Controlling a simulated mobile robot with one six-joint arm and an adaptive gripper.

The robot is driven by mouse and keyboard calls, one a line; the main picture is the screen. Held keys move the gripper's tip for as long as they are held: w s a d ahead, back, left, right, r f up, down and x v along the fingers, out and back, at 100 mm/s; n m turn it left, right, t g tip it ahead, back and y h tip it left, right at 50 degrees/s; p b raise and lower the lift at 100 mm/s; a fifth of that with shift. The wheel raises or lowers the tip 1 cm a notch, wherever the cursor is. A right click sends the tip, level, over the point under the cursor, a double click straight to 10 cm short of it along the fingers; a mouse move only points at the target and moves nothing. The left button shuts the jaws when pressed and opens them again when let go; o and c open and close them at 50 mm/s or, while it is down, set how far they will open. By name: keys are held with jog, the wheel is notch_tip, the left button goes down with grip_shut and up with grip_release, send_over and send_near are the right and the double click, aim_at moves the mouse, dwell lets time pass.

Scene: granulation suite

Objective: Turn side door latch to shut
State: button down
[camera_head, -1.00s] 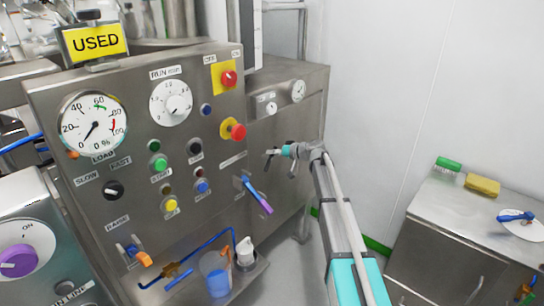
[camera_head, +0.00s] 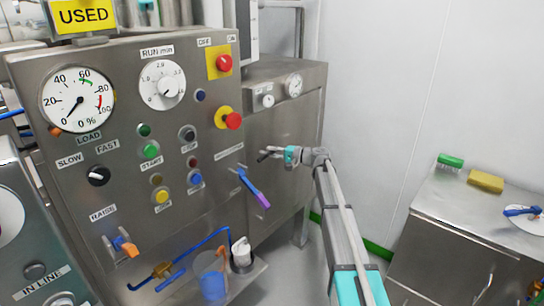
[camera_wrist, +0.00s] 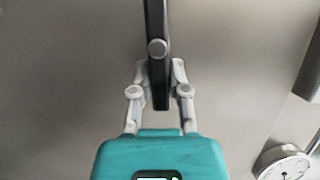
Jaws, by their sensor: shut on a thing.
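The side door latch (camera_wrist: 156,22) is a dark bar with a round grey pivot, on a plain steel door face. It runs upright in the wrist view. My gripper (camera_wrist: 159,82) is shut on the lower end of this bar, below the pivot, with a pale finger on each side. In the head view my gripper (camera_head: 277,154) is at the steel side face of the machine, right of the control panel. A short dark piece shows there at the fingers, too small to read the latch's angle.
A blue and purple lever (camera_head: 254,188) sticks out from the panel left of my gripper. Red knobs and a gauge (camera_head: 293,85) are nearby. A steel cabinet (camera_head: 440,230) with a green brush (camera_head: 450,161) and yellow sponge (camera_head: 486,181) stands at right.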

jog(key=shift+f+m, duration=0.15)
jog(key=shift+m, duration=0.25)
jog(key=c, duration=0.6)
grip_release()
jog(key=v, duration=1.2)
jog(key=shift+f, duration=0.1)
